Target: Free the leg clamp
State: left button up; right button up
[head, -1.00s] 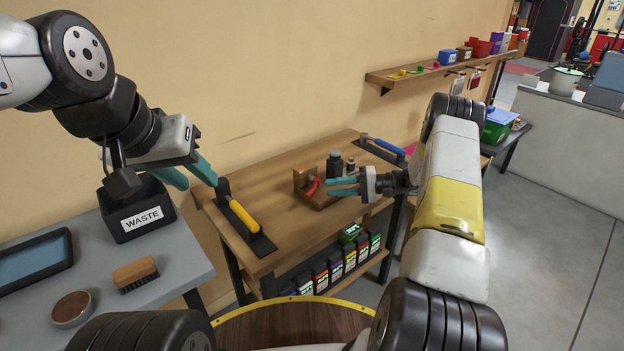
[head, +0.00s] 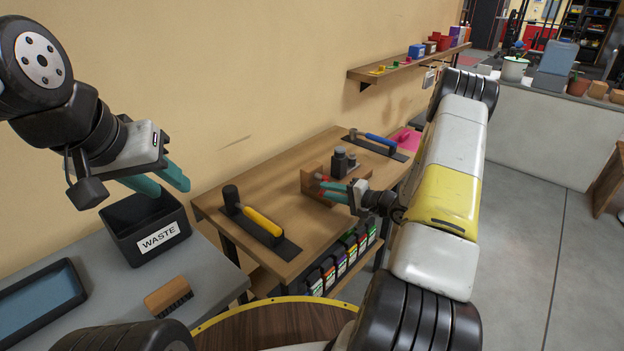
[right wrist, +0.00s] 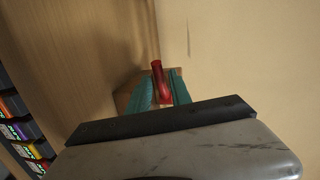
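A wooden block (head: 312,181) with a red handle (head: 322,177) and dark cylinders (head: 340,160) stands on the wooden workbench; it looks like the leg clamp. My right gripper (head: 334,191) is at the block's near side, its teal fingers apart. In the right wrist view the red handle (right wrist: 157,78) stands up between the open fingers (right wrist: 160,91); I cannot tell whether they touch it. The fingers partly hide the block. My left gripper (head: 163,183) is open and empty, above the black waste bin (head: 150,243).
The workbench (head: 268,185) holds a yellow-handled tool (head: 262,221) and a blue-handled tool (head: 380,139). A brush (head: 168,296) and dark tray (head: 38,300) lie on the grey table. A wall shelf (head: 405,63) runs above. Open floor lies at the right.

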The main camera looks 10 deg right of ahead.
jog(key=shift+x, duration=1.25)
grip_shut()
dwell(0.5)
